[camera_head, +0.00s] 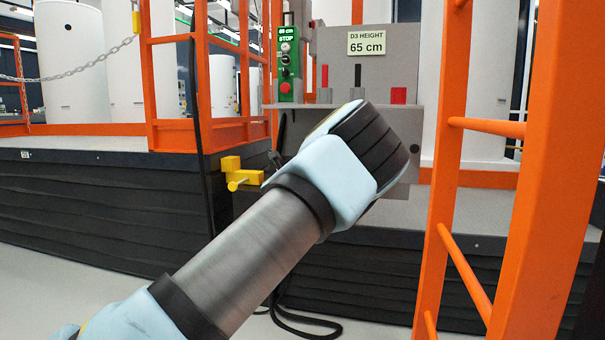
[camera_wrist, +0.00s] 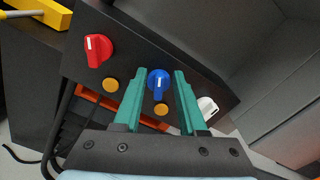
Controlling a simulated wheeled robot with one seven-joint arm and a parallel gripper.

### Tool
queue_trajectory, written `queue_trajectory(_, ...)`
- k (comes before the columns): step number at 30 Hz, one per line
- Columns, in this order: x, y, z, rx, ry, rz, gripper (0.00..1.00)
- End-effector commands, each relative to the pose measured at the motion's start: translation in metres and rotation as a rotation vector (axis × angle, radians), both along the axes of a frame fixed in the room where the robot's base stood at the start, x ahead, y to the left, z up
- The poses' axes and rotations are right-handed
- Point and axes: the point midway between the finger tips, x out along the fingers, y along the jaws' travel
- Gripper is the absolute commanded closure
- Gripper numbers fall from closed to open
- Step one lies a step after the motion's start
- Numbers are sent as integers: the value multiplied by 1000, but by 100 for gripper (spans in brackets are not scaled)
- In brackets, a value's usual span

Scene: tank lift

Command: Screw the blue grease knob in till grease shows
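The blue grease knob (camera_wrist: 159,82) sits on a dark panel in the wrist view, with a white mark on its face pointing roughly up. My gripper (camera_wrist: 158,76) is open, its two teal fingers one on each side of the knob. A narrow gap seems to show on both sides, but I cannot tell whether the fingertips reach the knob's depth. A round ochre spot (camera_wrist: 161,109) shows just below the knob; I cannot tell whether it is grease. In the head view my arm hides the gripper and the knob.
A red knob (camera_wrist: 98,50) with another ochre spot (camera_wrist: 110,85) is left of the blue one; a white knob (camera_wrist: 207,107) is close beside the right finger. A yellow bracket (camera_head: 238,176) is left of my wrist. An orange ladder (camera_head: 455,150) stands close on the right.

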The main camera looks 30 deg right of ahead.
Motion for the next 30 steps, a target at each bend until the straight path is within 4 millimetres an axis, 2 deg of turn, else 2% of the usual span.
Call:
queue_trajectory(11, -5, 4, 0, 0, 1, 0, 55)
queue_trajectory(14, -13, 12, 1, 0, 2, 1, 55)
queue_trajectory(24, -60, 55, 1, 2, 2, 0, 55)
queue_trajectory(30, -76, 71, 0, 0, 1, 0, 55)
